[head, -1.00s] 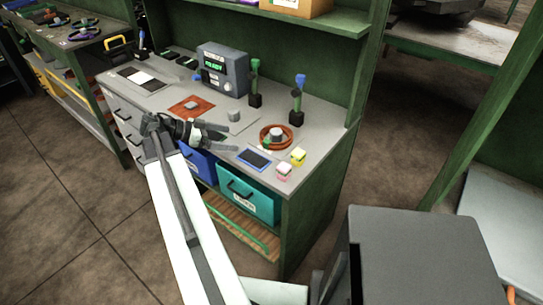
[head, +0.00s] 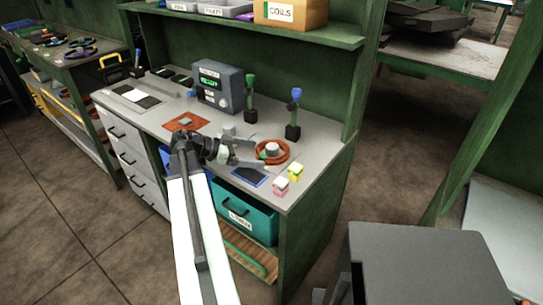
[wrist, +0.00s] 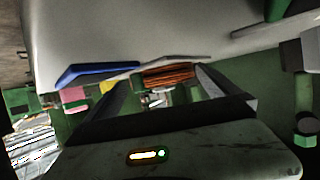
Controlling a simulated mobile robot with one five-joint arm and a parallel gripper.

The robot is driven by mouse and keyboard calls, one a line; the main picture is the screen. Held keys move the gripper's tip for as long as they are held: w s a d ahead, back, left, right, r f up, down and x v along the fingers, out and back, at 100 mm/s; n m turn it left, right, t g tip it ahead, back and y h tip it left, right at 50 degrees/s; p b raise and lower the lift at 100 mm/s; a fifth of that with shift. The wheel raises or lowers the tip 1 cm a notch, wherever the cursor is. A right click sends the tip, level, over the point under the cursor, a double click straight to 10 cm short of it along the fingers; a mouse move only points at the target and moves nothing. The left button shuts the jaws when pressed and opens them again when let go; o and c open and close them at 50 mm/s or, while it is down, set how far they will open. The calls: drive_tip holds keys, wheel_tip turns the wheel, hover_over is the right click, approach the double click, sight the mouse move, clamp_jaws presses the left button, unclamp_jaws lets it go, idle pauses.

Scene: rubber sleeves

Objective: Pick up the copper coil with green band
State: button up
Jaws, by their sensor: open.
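The copper coil (head: 286,156) lies flat on the grey workbench top, around a small grey round piece. Its green band is hard to make out now, partly behind my gripper. My gripper (head: 256,152) is open and low over the bench, just left of the coil, its fingers pointing at it. In the wrist view the coil (wrist: 168,76) shows as an orange-brown stack between the two open fingers, beyond their base. I cannot tell whether a fingertip touches it.
A blue-edged pad (head: 249,178), a yellow cube (head: 295,173) and a pink cube (head: 281,187) lie in front of the coil. Two upright tools, green-topped (head: 250,98) and blue-topped (head: 293,115), stand behind. A grey meter (head: 218,88) is further left.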

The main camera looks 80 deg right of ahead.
clamp_jaws()
drive_tip(key=shift+r, duration=0.1)
idle(1.2)
